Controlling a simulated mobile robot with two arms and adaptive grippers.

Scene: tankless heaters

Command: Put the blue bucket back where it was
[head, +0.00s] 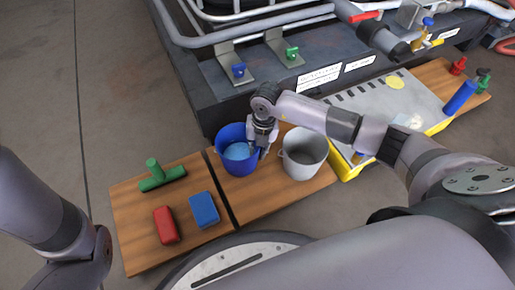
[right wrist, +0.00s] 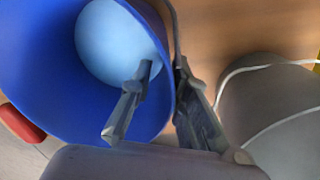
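The blue bucket (head: 232,163) stands upright on the wooden board, left of a grey bucket. Its light blue inside bottom shows in the head view, and its blue wall (right wrist: 50,60) fills the left of the right wrist view. My right gripper (head: 259,151) is over the bucket's right rim. In the right wrist view its fingers (right wrist: 166,72) are apart, one inside the bucket and one outside, with the wall between them. I see a gap between the inner finger and the wall. My left arm shows at the lower left, but its gripper is out of view.
The grey bucket (head: 304,152) stands close to the right of my right gripper. A red block (head: 166,225), a blue block (head: 204,209) and a green T-shaped handle (head: 161,178) lie on the left board. A dark machine base (head: 290,88) stands behind.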

